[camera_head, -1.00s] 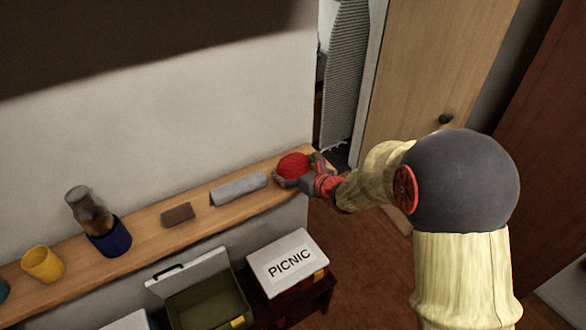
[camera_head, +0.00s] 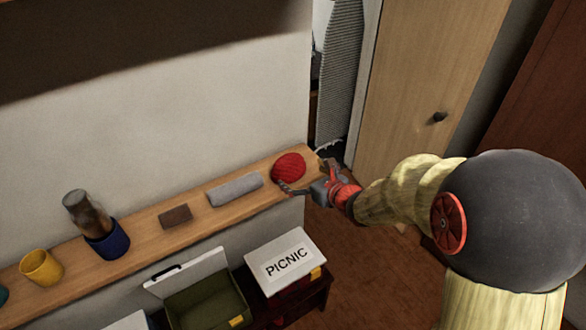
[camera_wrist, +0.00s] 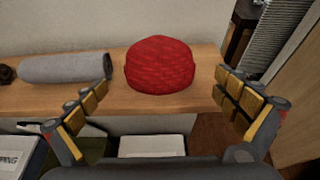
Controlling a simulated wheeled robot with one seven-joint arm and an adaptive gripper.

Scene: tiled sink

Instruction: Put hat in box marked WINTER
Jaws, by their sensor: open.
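The hat is a red knitted cap (camera_head: 289,167) lying at the right end of the wooden shelf. It also shows in the middle of the wrist view (camera_wrist: 160,65). My gripper (camera_head: 305,177) is open at the shelf's right end, with its fingers spread to either side of the hat but short of it. In the wrist view the open fingers (camera_wrist: 165,100) frame the hat with a gap on both sides, and nothing is between them. No label reading WINTER is readable. An open box with a green inside (camera_head: 205,307) stands below the shelf; its marking is not readable from the head camera.
On the shelf (camera_head: 145,233) lie a grey rolled cloth (camera_head: 235,189), a brown block (camera_head: 174,216), a blue pot with a dark jar (camera_head: 106,240) and a yellow cup (camera_head: 42,267). A closed box marked PICNIC (camera_head: 286,262) stands below. A wooden door (camera_head: 420,90) is at the right.

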